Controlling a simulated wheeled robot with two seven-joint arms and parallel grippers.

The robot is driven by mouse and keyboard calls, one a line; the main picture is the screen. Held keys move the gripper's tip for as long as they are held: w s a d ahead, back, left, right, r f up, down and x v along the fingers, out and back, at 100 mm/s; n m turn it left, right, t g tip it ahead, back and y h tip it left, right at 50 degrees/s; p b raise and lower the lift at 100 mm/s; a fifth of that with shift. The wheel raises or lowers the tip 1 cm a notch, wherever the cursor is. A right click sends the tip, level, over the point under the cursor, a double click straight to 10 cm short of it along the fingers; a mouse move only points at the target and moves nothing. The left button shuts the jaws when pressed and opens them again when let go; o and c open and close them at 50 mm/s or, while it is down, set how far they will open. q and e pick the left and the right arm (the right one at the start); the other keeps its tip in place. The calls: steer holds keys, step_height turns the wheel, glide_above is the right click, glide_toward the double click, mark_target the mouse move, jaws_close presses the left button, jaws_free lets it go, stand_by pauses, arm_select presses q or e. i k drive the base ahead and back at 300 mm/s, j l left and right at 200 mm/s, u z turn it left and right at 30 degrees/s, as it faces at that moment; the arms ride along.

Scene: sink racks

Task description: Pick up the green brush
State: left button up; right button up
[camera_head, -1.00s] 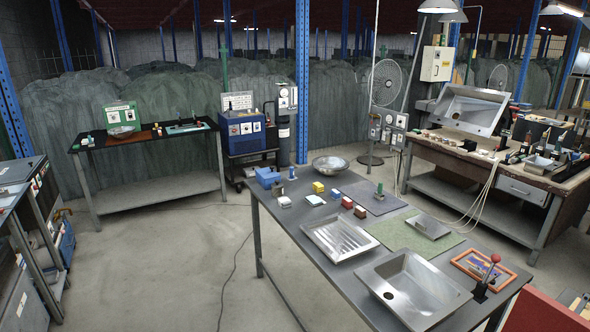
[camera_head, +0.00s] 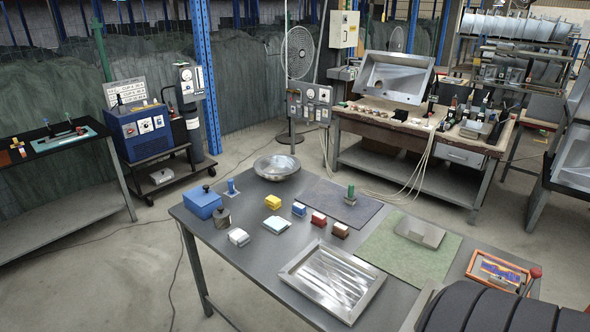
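A small upright piece with a green handle (camera_head: 350,192), likely the green brush, stands on a dark grey mat (camera_head: 328,199) at the back right part of the metal table (camera_head: 212,262). Its lower end is too small to make out clearly. Neither of my grippers is in view, and nothing is seen touching the green piece.
A ribbed tray (camera_head: 332,281) lies in front. A black ribbed shape (camera_head: 490,310) covers the lower right.

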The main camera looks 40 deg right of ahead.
mark_target(348, 198)
steer(key=i+z, duration=0.4)
steer(key=i+j+z, duration=0.3)
steer(key=i+z, duration=0.15)
steer(key=i, duration=0.15)
